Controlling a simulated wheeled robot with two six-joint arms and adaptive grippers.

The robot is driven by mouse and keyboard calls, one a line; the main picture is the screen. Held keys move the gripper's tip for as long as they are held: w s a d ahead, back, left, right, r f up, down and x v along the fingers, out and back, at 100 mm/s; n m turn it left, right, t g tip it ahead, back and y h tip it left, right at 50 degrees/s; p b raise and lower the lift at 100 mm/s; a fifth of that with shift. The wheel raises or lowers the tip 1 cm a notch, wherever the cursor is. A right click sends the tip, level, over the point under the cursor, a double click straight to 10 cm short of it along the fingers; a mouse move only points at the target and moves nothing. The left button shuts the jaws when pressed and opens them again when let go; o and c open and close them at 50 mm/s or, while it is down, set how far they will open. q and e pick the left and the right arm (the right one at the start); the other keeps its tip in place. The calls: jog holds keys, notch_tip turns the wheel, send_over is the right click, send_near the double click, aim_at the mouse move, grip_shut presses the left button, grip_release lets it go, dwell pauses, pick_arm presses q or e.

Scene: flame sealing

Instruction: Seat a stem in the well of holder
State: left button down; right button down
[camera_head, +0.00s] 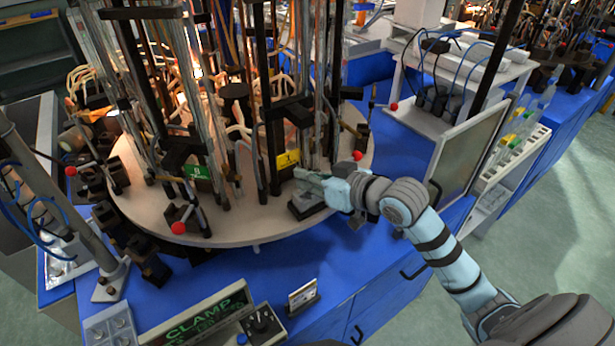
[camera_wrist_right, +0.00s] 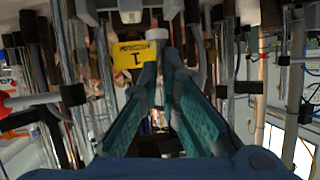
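My right gripper (camera_head: 312,182) reaches in from the right over the near right rim of the round carousel plate (camera_head: 260,222). Just below it is a small dark block (camera_head: 303,206) on the plate, which may be the holder; its well cannot be made out. In the right wrist view my right gripper's teal fingers (camera_wrist_right: 160,68) point forward with a narrow gap at the tips. A pale capped upright piece (camera_wrist_right: 157,35), possibly the stem, lines up with this gap. Whether the fingers touch it cannot be told. My left gripper is out of view.
Upright glass tubes and dark posts crowd the plate. A yellow tag (camera_head: 288,159) stands beside my gripper, a green tag (camera_head: 197,172) farther left. Red-knobbed levers (camera_head: 180,228) line the rim. A CLAMP panel (camera_head: 205,315) stands in front.

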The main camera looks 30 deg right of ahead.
jog(key=shift+f+b, duration=0.4)
jog(key=shift+f, duration=0.95)
dwell(0.7)
jog(key=c, duration=2.1)
grip_release()
jog(key=p+v, duration=0.4)
jog(key=shift+s+r, duration=0.15)
jog(key=shift+s, duration=0.1)
jog(key=o, duration=0.6)
